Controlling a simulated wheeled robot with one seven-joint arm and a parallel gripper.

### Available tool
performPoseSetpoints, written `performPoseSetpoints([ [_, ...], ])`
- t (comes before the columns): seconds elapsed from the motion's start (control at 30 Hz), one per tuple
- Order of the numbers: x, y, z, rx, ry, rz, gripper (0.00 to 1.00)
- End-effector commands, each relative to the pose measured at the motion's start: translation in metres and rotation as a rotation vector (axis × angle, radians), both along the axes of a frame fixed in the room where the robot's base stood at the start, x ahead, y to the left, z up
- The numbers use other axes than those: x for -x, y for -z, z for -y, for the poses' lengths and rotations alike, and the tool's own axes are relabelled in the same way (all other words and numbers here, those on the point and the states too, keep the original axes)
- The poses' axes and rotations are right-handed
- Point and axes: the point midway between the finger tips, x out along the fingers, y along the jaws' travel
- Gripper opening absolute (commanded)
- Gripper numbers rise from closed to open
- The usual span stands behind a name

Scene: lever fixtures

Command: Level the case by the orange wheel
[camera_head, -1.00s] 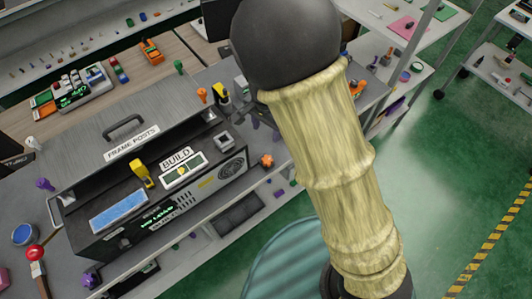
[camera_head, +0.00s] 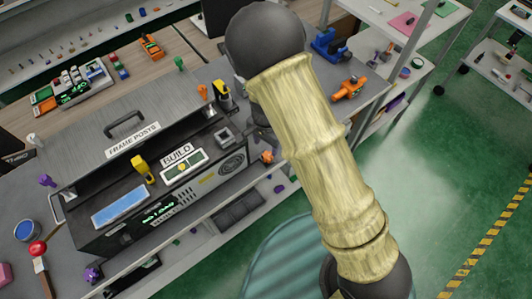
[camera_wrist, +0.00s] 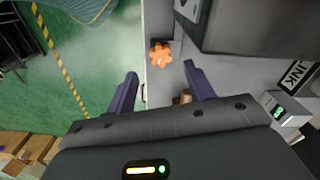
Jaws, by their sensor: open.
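The dark grey case (camera_head: 215,190) stands on the bench in the head view, with a "BUILD" label, a small level vial (camera_head: 183,167) and a lit green readout (camera_head: 160,212) too small to read surely. The orange wheel (camera_head: 267,157) is at its right front corner, low by the bench edge. In the wrist view the lobed orange wheel (camera_wrist: 160,54) lies ahead of my gripper (camera_wrist: 160,70), in line with the gap between its two purple fingers. The fingers are apart, nothing is between them, and they appear short of the wheel. The case (camera_wrist: 255,28) is at upper right.
A yellow lever (camera_head: 142,169) and a blue panel (camera_head: 120,205) are on the case. Purple knobs (camera_head: 92,274) stand nearby at left. A brown peg (camera_wrist: 182,97) is close to the right finger. Green floor (camera_wrist: 95,60) lies open beyond the bench edge.

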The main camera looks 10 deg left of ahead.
Motion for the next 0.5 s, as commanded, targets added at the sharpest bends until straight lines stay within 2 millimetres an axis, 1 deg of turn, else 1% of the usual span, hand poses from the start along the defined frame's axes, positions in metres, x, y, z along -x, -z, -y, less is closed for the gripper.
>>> performPoseSetpoints([
  [0.03, 0.001, 0.009, 0.001, 0.002, 0.003, -0.003, 0.53],
  [0.1, 0.0, 0.021, 0.001, 0.003, 0.003, -0.004, 0.53],
  [0.3, 0.0, 0.052, 0.001, 0.002, 0.003, -0.003, 0.53],
  [0.4, 0.0, 0.063, 0.001, 0.001, 0.001, -0.003, 0.53],
  [0.5, 0.0, 0.07, 0.0, 0.0, 0.001, 0.0, 0.53],
])
